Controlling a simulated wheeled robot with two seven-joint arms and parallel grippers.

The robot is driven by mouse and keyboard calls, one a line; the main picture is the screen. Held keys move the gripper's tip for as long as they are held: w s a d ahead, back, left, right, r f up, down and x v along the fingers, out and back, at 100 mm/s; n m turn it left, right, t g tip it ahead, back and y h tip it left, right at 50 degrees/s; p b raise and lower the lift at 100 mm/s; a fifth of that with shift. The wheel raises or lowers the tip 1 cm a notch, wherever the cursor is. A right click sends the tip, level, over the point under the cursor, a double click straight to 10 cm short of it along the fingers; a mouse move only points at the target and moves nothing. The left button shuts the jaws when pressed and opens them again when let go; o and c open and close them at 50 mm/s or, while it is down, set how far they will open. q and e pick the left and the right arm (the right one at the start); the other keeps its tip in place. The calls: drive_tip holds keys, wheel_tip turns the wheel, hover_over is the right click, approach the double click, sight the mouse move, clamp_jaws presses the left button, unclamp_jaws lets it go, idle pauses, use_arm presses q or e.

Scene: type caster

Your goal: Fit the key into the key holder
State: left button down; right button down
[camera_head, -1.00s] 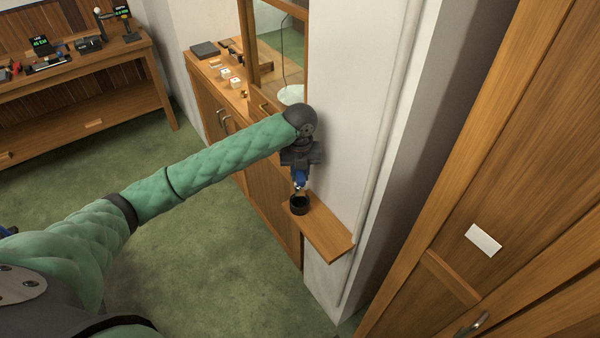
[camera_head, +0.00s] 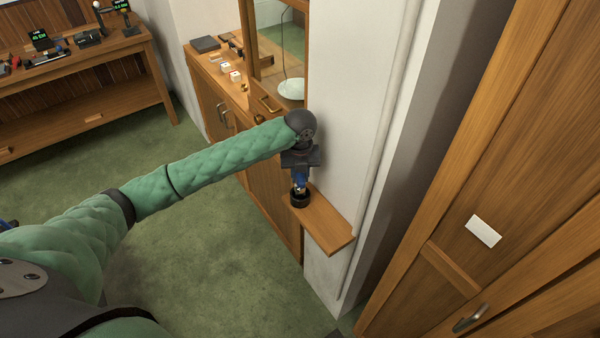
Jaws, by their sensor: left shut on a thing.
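My left gripper (camera_head: 300,184) points down over the wall shelf, at the end of my green arm. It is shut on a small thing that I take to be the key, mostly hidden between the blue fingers. The key holder (camera_head: 300,200) is a small black round cup on the left part of the wooden shelf (camera_head: 328,232). The fingertips are at the cup's mouth; I cannot tell whether the key is inside it or touching it. My right gripper is not in view.
The shelf is bare right of the cup and juts from the white wall (camera_head: 350,120). A wooden cabinet (camera_head: 215,110) with small items stands behind. A workbench (camera_head: 80,80) is at the far left, a wooden door (camera_head: 500,200) at the right.

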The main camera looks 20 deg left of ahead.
use_arm(q)
drive_tip(key=shift+f+b, duration=0.3)
drive_tip(key=shift+f, duration=1.05)
drive_tip(key=shift+f, duration=0.1)
drive_tip(key=shift+f, duration=0.25)
drive_tip(key=c, duration=1.1)
unclamp_jaws()
